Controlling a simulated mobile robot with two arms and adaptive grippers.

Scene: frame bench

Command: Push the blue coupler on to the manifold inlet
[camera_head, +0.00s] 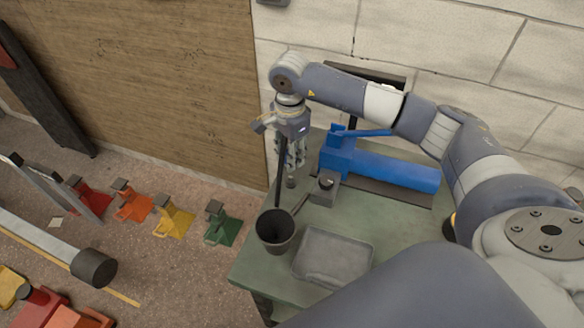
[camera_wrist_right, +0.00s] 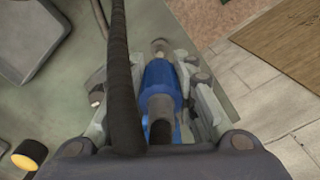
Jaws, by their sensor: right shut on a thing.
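My right gripper (camera_head: 292,160) hangs over the green bench, pointing down, its fingers close together. In the right wrist view its fingers (camera_wrist_right: 165,95) are shut on the blue coupler (camera_wrist_right: 159,74), which lies between them. A dark hose (camera_wrist_right: 120,75) crosses the wrist view beside the coupler and hides part of it and of one finger. A small grey metal piece (camera_wrist_right: 160,47) shows at the coupler's far end. I cannot tell whether it is the manifold inlet or whether the coupler is seated on it. My left gripper is not in view.
The bench (camera_head: 255,262) also holds a black cup (camera_head: 275,232), a grey tray (camera_head: 333,258), a small block with a black knob (camera_head: 325,187) and a large blue vise-like tool (camera_head: 385,170). A block wall stands close behind. Several coloured stands (camera_head: 222,225) are on the floor to the left.

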